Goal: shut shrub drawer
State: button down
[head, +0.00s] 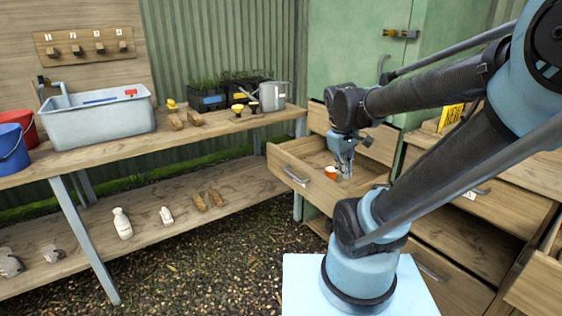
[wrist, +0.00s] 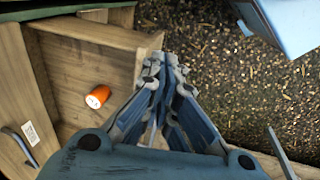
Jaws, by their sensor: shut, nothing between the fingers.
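A wooden drawer (head: 277,164) stands pulled out of the cabinet in the head view, with a metal handle and a small label on its front. The label is too small to read, so I cannot tell if it says shrub. I cannot tell whether the fingertips touch the drawer.
Another drawer (head: 540,283) stands open at the right edge. A drawer with a handle (head: 495,200) is right of my arm. A workbench (head: 215,128) on the left carries a grey tub (head: 105,115), a watering can (head: 272,96) and plants. Gravel floor (head: 200,265) lies clear between.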

jog(key=w+a+r+n+t+h, duration=0.1)
jog(key=w+a+n+h, duration=0.1)
jog(key=w+a+n, duration=0.5)
jog(key=w+a+r+n+h, duration=0.1)
jog(key=w+a+n, duration=0.3)
jog(key=w, duration=0.6)
jog(key=w+a+f+n+t+h, duration=0.1)
jog(key=w+a+f+n, duration=0.25)
jog(key=a, duration=0.65)
jog(key=w+a+f+n+t+h, duration=0.1)
jog(key=w+a+f+n, duration=0.25)
jog(key=a, duration=0.55)
send_near(287, 163)
notch_tip(287, 163, down, 3)
jog(key=s, duration=0.1)
jog(key=w+d, duration=0.2)
jog(key=shift+w+d+f, duration=0.1)
jog(key=shift+d+f, duration=0.15)
jog(key=shift+d, duration=0.05)
